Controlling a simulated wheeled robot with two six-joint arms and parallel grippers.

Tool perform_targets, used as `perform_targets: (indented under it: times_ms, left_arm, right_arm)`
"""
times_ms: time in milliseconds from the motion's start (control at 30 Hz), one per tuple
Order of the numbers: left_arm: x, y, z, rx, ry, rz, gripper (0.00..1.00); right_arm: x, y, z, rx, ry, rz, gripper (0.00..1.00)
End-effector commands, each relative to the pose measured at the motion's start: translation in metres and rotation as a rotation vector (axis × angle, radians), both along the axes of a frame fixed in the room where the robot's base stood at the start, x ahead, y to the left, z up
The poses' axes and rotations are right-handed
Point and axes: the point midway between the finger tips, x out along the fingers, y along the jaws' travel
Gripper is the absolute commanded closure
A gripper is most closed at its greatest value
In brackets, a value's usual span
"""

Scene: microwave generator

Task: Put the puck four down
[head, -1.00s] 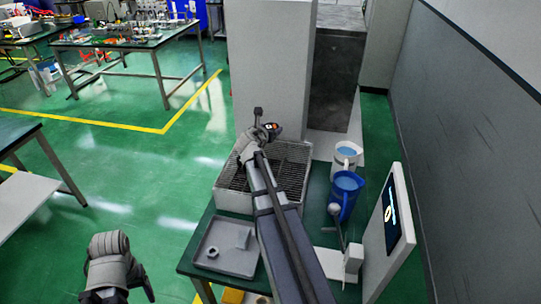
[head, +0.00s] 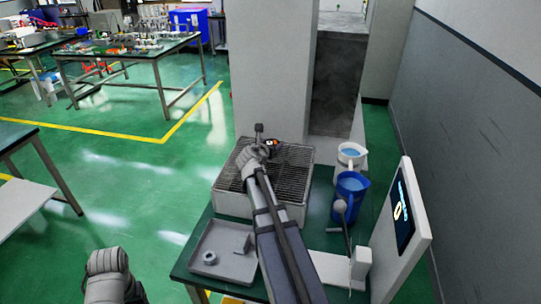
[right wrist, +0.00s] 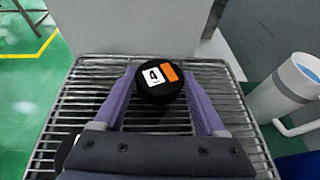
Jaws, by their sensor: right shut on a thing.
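The puck (right wrist: 158,82) is a black disc with a white "4" and an orange patch on top. My right gripper (right wrist: 158,92) is shut on it, with a purple finger on each side. The puck is over the wire rack; whether it touches the bars I cannot tell. In the head view, the puck's orange mark (head: 271,143) shows at the tip of my right gripper (head: 266,148), above the middle to far part of the rack (head: 292,178). A part of my left arm shows at the lower left; its gripper is out of sight.
A grey tray (head: 216,235) with a nut-like ring (head: 209,257) and a small block lies at the table's front left. A blue jug (head: 350,190), a white jug (head: 351,151) and a screen panel (head: 403,213) stand to the right. A pale column rises behind the rack.

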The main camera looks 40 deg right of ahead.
Motion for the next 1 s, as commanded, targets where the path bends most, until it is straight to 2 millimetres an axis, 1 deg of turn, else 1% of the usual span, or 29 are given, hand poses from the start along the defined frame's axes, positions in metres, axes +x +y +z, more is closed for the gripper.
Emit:
perform_targets:
  times_ms: [33, 200, 500, 633, 667, 800, 900, 1000]
  left_arm:
    - [0.0, 0.0, -0.011, 0.0, 0.0, 0.0, 0.31]
    - [0.0, 0.0, -0.031, 0.0, 0.0, 0.0, 0.31]
    - [0.0, 0.0, -0.03, 0.0, 0.0, 0.0, 0.31]
    - [0.0, 0.0, -0.034, 0.0, 0.0, 0.0, 0.31]
    - [0.0, 0.0, -0.034, 0.0, 0.0, 0.0, 0.31]
    - [0.0, 0.0, -0.033, 0.0, 0.0, 0.0, 0.31]
    - [0.0, 0.0, -0.033, 0.0, 0.0, 0.0, 0.31]
    - [0.0, 0.0, -0.033, 0.0, 0.0, 0.0, 0.31]
  right_arm:
    - [0.0, 0.0, -0.011, 0.0, 0.0, 0.0, 0.85]
    - [0.0, 0.0, -0.031, 0.0, 0.0, 0.0, 0.85]
    - [0.0, 0.0, -0.03, 0.0, 0.0, 0.0, 0.85]
    - [0.0, 0.0, -0.034, 0.0, 0.0, 0.0, 0.85]
    - [0.0, 0.0, -0.034, 0.0, 0.0, 0.0, 0.26]
    - [0.0, 0.0, -0.033, 0.0, 0.0, 0.0, 0.1]
    - [0.0, 0.0, -0.033, 0.0, 0.0, 0.0, 0.0]
    - [0.0, 0.0, -0.033, 0.0, 0.0, 0.0, 0.0]
